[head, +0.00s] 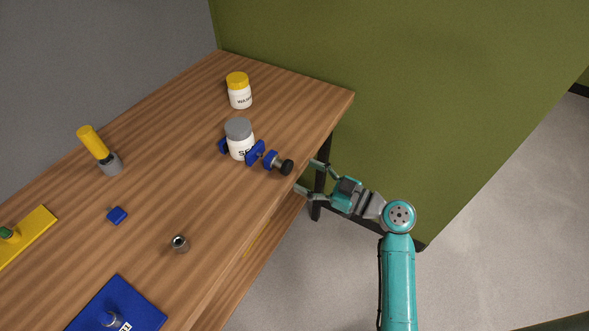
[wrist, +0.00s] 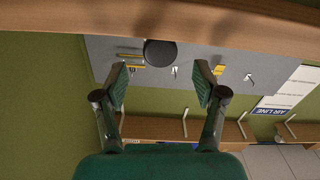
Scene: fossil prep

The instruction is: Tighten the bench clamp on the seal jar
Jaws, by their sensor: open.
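The seal jar (head: 240,144), white with a grey lid, stands upright near the right edge of the bench. The blue bench clamp (head: 255,152) sits around it, with one jaw on each side. Its screw ends in a dark round knob (head: 287,167) near the bench edge. In the wrist view the dark disc of the knob (wrist: 160,53) shows between and beyond my fingertips. My gripper (head: 306,176) is open and empty, just off the bench edge and apart from the knob. Its two fingers also show in the wrist view (wrist: 160,82).
A white jar with a yellow lid (head: 239,92) stands behind the seal jar. The bench edge is close to my gripper.

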